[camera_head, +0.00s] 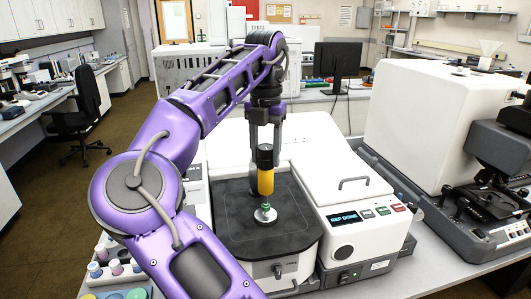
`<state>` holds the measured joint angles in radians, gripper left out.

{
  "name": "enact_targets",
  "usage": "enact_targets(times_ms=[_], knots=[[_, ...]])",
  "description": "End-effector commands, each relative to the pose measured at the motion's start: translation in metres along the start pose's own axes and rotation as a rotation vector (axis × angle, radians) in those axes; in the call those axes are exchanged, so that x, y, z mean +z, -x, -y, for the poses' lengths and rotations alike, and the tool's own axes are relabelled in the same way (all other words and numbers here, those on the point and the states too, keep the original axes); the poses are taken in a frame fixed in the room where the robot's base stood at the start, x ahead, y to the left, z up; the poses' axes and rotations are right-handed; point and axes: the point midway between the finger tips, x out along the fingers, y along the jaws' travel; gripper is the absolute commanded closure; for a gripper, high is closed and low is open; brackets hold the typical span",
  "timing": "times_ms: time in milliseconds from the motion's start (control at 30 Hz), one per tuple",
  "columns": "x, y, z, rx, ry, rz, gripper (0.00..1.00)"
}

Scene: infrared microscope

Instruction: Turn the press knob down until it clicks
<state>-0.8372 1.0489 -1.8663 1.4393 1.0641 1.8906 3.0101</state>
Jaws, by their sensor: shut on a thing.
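The press knob (265,157) is the black top of an upright piece with a yellow barrel (266,182) below it. The barrel stands above a small round metal plate (265,213) on the microscope's dark stage (236,222). At this size I cannot tell whether the barrel's lower end touches the plate. My gripper (264,146) comes straight down from above and is shut on the press knob. The finger contact is small and dark, so its exact edges are hard to see.
The instrument's white right housing has a screen (343,219) reading "REF DONE", and buttons. A handled lid (352,183) sits behind it. A large white unit (437,120) stands at the right. Coloured vials (115,267) stand at the lower left, near my arm.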

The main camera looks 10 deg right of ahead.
Motion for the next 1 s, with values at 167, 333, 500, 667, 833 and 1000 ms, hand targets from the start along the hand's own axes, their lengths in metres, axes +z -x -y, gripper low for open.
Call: enact_targets(times_ms=[167,333,500,667,833,1000], knots=[[-0.0006,-0.0008,-0.0005,0.001,0.001,-0.004,1.0],[-0.0007,-0.001,-0.0005,0.001,0.001,-0.004,0.36],[-0.0004,-0.0007,-0.0002,0.0,0.001,-0.003,0.19],[-0.0002,-0.0006,0.0,0.0,0.0,-0.002,0.19],[0.0003,0.0008,0.0017,0.001,0.0,-0.001,0.19],[0.0021,0.0056,0.0085,0.001,0.0,-0.001,0.19]])
